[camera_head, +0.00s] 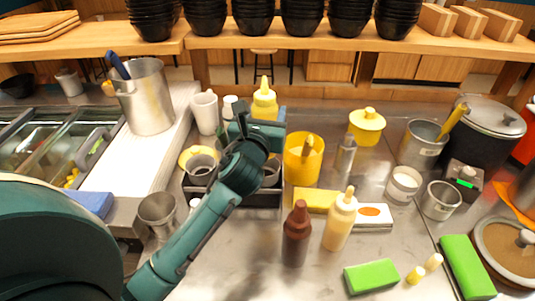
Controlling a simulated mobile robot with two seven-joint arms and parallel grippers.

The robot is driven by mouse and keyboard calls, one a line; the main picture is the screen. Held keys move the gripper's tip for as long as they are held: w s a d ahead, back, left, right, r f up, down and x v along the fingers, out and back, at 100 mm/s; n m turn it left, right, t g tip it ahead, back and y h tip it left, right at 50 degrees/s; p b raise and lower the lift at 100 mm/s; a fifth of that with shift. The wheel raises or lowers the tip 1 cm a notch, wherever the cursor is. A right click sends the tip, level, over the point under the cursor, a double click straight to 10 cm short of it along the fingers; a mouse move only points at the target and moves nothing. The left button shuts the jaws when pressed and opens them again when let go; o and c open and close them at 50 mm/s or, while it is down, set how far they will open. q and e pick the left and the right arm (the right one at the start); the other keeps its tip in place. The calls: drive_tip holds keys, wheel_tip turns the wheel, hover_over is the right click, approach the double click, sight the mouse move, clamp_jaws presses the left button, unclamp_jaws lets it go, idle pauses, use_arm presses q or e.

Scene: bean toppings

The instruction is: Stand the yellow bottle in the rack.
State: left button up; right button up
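The yellow bottle (264,101) stands upright at the back of the dark rack (264,206), its nozzle up. Its lower part is hidden behind my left gripper (262,116), so I cannot tell whether it rests in a compartment. The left gripper's fingers lie on either side of the bottle; whether they press on it is unclear. My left arm crosses in front of the rack and covers much of it. Metal cups sit in the rack's left part. A paler cream-yellow bottle (340,222) and a brown bottle (296,235) stand on the counter in front. My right gripper is not in view.
A yellow container (303,160) stands just right of the rack. Green blocks (371,276) lie at the front right.

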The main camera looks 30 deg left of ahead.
use_arm(q)
drive_tip(key=f, duration=0.3)
drive_tip(key=shift+s+f+b, duration=0.2)
drive_tip(key=shift+f+b, duration=0.1)
drive_tip(key=shift+f, duration=0.1)
wheel_tip(320, 180, down, 3)
drive_tip(key=shift+f+b, duration=0.2)
drive_tip(key=shift+b, duration=0.2)
drive_tip(key=shift+f, duration=0.15)
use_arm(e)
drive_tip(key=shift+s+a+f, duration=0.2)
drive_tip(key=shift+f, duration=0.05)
use_arm(q)
drive_tip(key=shift+f, duration=0.15)
drive_tip(key=o, duration=0.6)
drive_tip(key=shift+o, duration=0.2)
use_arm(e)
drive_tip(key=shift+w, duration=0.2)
